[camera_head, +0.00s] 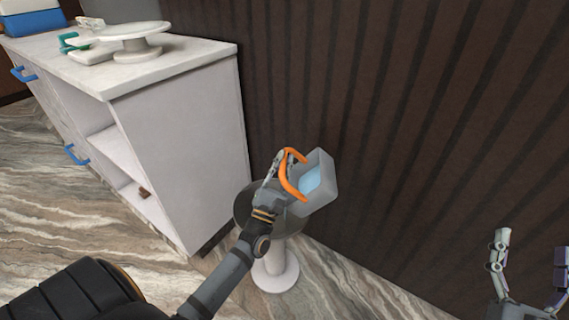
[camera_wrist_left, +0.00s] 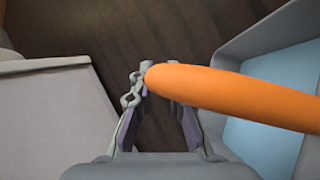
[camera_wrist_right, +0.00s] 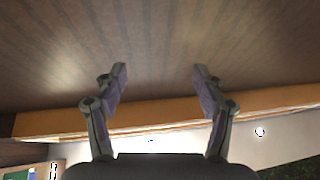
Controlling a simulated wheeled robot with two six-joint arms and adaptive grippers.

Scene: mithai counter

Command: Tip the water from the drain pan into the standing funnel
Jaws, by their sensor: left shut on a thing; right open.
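The drain pan (camera_head: 322,172) is a grey box with an orange handle (camera_head: 285,177) and pale blue water (camera_head: 310,182) inside. My left gripper (camera_head: 283,158) is shut on the orange handle, and the pan hangs in the air, tilted in the picture. In the left wrist view the handle (camera_wrist_left: 230,92) passes by the fingertips, with the pan (camera_wrist_left: 278,32) and water at the right. The standing funnel (camera_head: 246,212) has a wide grey bowl on a white round base (camera_head: 275,275). The pan and my left arm hide part of the bowl. My right gripper (camera_head: 532,260) is open and empty.
A white counter (camera_head: 185,150) with open shelves and blue handles stands left of the funnel. A white cake stand (camera_head: 137,40) and a green-handled item (camera_head: 75,45) are on top. A dark ribbed wall (camera_head: 420,130) is close behind. Marbled floor is clear in front.

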